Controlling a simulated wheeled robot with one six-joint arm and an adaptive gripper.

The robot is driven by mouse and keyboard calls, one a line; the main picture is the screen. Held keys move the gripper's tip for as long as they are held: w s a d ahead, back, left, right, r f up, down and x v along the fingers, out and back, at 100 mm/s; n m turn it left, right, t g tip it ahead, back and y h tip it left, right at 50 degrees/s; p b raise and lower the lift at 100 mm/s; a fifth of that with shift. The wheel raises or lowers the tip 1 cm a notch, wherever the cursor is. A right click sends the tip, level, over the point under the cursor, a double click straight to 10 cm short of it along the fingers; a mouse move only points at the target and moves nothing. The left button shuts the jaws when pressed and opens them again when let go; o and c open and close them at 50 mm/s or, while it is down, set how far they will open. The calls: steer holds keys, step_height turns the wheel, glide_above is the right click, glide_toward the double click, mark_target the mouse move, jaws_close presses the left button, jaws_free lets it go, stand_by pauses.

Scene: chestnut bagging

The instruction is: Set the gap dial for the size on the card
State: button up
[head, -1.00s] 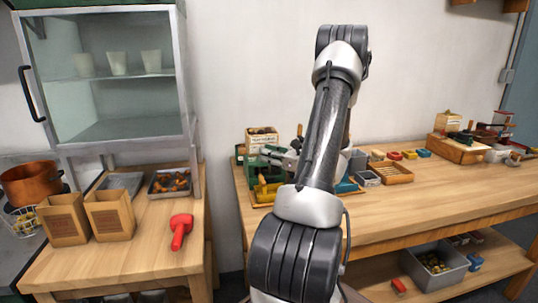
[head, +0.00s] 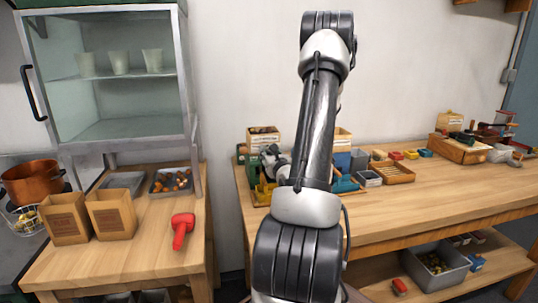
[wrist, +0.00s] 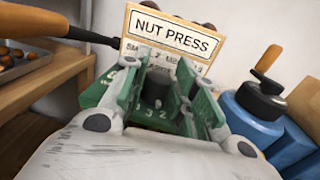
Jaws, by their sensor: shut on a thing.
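The green nut press (wrist: 178,125) fills the middle of the wrist view, with figures such as 3 and 2 marked on it. My gripper (wrist: 157,84) is at the press, shut on its dark dial knob (wrist: 155,92). The pointer setting cannot be read. A card (wrist: 175,38) headed NUT PRESS stands behind; its lower lines on sizes are partly hidden by the press and gripper. In the head view, the press (head: 254,168) is partly hidden by my arm at the workbench's left end.
Right of the press in the wrist view stands a blue object with a black, wooden-handled top (wrist: 262,95). A wooden tray (head: 393,172) and small coloured boxes lie farther right on the bench.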

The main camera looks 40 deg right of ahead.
steer(key=shift+m+g+h, duration=0.6)
steer(key=shift+m+h, duration=0.1)
steer(key=shift+h, duration=0.3)
steer(key=o, duration=0.7)
steer(key=shift+o, duration=0.2)
steer(key=shift+r, duration=0.1)
step_height(320, 180, up, 10)
